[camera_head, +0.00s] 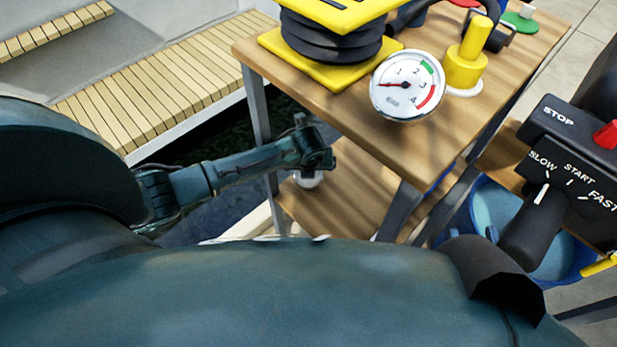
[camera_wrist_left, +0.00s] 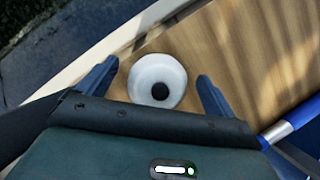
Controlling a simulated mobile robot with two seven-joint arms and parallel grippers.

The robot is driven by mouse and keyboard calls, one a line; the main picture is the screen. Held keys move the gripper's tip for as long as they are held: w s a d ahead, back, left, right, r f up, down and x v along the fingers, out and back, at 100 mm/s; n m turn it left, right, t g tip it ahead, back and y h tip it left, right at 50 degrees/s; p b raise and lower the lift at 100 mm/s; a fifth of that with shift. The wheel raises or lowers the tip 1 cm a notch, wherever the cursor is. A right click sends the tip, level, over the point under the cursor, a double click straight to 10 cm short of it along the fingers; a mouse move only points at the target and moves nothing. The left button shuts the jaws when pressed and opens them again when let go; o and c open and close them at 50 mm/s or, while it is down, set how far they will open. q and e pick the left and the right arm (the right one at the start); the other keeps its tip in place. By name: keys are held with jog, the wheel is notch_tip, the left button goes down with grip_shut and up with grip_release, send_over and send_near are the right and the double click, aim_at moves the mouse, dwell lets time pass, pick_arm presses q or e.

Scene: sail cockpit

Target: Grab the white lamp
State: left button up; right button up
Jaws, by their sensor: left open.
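The white lamp (camera_wrist_left: 157,72) is a round white piece with a dark centre, on a wooden surface in the left wrist view. My left gripper (camera_wrist_left: 158,69) is open, with one finger on each side of the lamp and gaps between. In the head view the lamp (camera_head: 308,181) shows partly on the lower wooden shelf, just below the end of my left arm. The left fingers are hard to make out there. A dark angular part of my right gripper (camera_head: 497,268) shows at the lower right; its fingertips cannot be made out.
A wooden table (camera_head: 350,150) stands above the lower shelf, carrying a pressure gauge (camera_head: 407,85), a yellow-and-black bellows pump (camera_head: 330,38) and a yellow post (camera_head: 467,60). A black control box (camera_head: 575,165) and blue bucket (camera_head: 470,220) are at right. A blue-and-silver rod (camera_wrist_left: 277,131) lies beside the left gripper.

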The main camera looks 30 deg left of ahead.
pick_arm(q)
jog(key=shift+w+f, duration=0.1)
jog(key=shift+f, duration=0.05)
jog(key=shift+c, duration=0.4)
jog(key=c, duration=1)
